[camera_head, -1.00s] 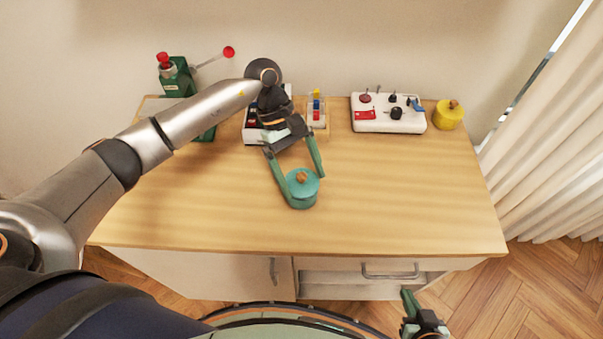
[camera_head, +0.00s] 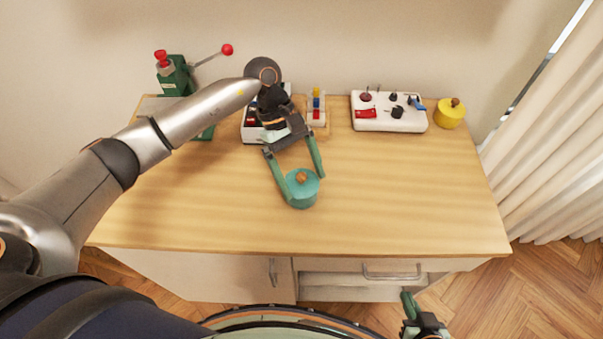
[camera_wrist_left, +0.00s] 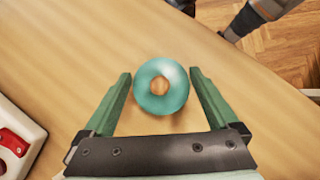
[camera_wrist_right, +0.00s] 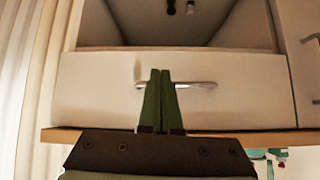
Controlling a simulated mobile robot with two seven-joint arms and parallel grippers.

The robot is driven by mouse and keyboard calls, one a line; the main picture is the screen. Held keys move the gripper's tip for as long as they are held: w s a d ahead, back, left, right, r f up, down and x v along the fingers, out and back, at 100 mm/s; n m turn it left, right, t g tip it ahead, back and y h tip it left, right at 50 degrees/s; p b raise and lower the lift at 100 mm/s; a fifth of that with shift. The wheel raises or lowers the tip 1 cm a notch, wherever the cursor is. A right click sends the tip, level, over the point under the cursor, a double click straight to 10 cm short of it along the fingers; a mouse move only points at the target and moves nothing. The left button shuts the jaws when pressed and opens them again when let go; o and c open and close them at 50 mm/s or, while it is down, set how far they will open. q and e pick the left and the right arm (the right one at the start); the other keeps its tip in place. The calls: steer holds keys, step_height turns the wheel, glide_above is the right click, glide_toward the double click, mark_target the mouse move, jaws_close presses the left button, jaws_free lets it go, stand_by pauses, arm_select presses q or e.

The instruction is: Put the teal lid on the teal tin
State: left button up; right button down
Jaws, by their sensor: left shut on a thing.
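The teal lid (camera_head: 302,182), with a small orange-brown knob, sits on top of the teal tin (camera_head: 303,203) near the middle of the table. I cannot tell whether it is fully seated. My left gripper (camera_head: 305,188) is shut on the lid, one finger on each side. In the left wrist view the lid (camera_wrist_left: 176,98) lies between the fingers and hides the tin. My right gripper (camera_head: 405,296) is away from the table's front edge, low at the right; in the right wrist view its fingers (camera_wrist_right: 165,75) are together and empty.
A yellow tin (camera_head: 448,116) and a white panel with knobs and switches (camera_head: 385,125) stand at the back right. A green device with a red-tipped lever (camera_head: 175,80) stands at the back left. The tabletop (camera_head: 410,190) around the teal tin is clear.

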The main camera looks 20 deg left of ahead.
arm_select(q)
steer(key=shift+f+b, duration=0.35)
steer(key=o, duration=0.9)
steer(key=shift+o, duration=0.2)
steer(key=v, duration=1.1)
steer(key=shift+p, duration=0.4)
steer(key=shift+s, duration=0.1)
